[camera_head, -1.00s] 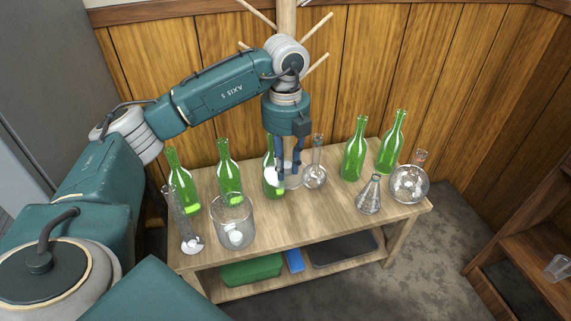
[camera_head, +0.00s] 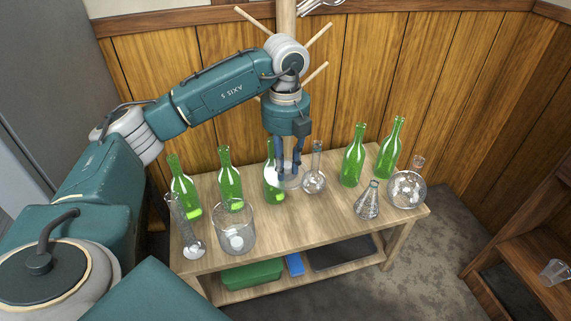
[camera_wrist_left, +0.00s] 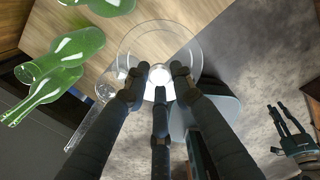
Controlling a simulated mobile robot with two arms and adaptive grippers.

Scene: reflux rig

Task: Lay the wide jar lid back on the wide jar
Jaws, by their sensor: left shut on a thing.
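My left gripper (camera_head: 288,172) is shut on the wide jar lid (camera_head: 292,182), a clear glass disc, and holds it above the table. In the left wrist view the fingertips (camera_wrist_left: 160,80) close around a pale knob at the middle of the round lid (camera_wrist_left: 160,28). The wide jar (camera_head: 236,228), a broad clear glass cylinder with a pale patch inside, stands at the table's left front. The lid is apart from it, up and to the right in the head view. My right gripper (camera_wrist_left: 277,128) shows only in the left wrist view, open and empty over the floor.
A glass cylinder (camera_head: 190,235) stands just left of the jar. Several green bottles (camera_head: 230,180) line the back. A round flask (camera_head: 314,182), a conical flask (camera_head: 368,202) and another round flask (camera_head: 407,190) stand right. The table's middle front (camera_head: 300,225) is clear.

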